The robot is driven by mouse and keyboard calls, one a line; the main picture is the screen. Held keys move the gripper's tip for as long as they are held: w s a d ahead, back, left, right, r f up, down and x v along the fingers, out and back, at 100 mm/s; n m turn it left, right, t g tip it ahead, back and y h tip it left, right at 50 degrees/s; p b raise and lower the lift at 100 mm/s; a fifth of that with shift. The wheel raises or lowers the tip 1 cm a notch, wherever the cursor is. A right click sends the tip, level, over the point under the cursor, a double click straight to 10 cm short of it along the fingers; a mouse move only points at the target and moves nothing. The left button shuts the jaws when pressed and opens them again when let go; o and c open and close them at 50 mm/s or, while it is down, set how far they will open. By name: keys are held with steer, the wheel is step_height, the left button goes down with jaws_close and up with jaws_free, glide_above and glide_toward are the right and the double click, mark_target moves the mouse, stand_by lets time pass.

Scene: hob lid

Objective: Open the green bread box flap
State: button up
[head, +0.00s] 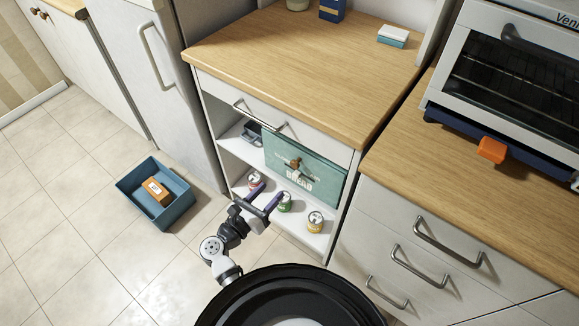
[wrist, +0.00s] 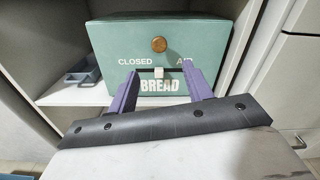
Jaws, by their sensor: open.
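The green bread box (head: 310,166) sits on the upper shelf of an open cabinet, below a drawer. Its front flap looks shut, and the lettering BREAD shows low on it. In the wrist view the flap (wrist: 155,62) faces me, with a round wooden knob (wrist: 159,44) near its top and a small white piece (wrist: 158,72) below. My gripper (head: 268,194) is open and empty, in front of the cabinet and below the flap in the head view. In the wrist view its two purple fingers (wrist: 162,88) point at the flap's lower part.
Several cans, one of them green (head: 285,201), stand on the lower shelf near my gripper. A grey tray (wrist: 77,70) sits left of the box. A blue bin (head: 156,194) with an orange package is on the floor. A toaster oven (head: 510,70) stands on the right counter.

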mark_target(293, 166)
steer(key=p+x, duration=0.2)
steer(key=x, duration=0.9)
steer(key=shift+a, duration=0.1)
jaws_close()
